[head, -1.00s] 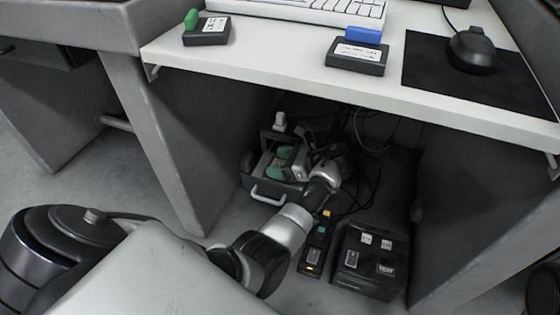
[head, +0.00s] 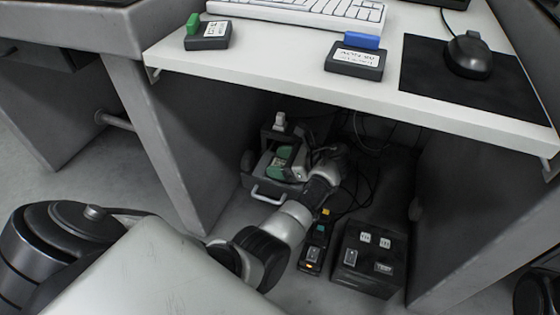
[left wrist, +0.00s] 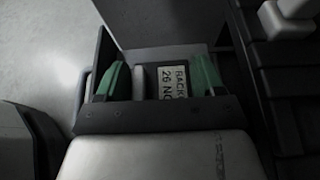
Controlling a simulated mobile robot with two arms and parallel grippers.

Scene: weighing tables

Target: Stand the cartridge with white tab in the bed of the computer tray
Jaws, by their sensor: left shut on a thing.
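My left gripper (head: 281,160) is under the desk, with its green fingertips inside a grey open tray with a bar handle (head: 268,196), which I take for the computer tray. In the left wrist view the two green fingers of my left gripper (left wrist: 158,80) are shut on a dark cartridge (left wrist: 173,84). It has a white label reading "RACK 26 NO" and a pale tab at its left end. The tray wall (left wrist: 104,50) shows beside the left finger. I cannot tell whether the cartridge touches the bed. My right gripper is not in view.
A green-tabbed cartridge (head: 208,38) and a blue-tabbed cartridge (head: 354,62) lie on the desk (head: 290,68). A power strip (head: 314,249) and a dark box with sockets (head: 366,262) stand on the floor to the right of my arm. Loose cables hang behind.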

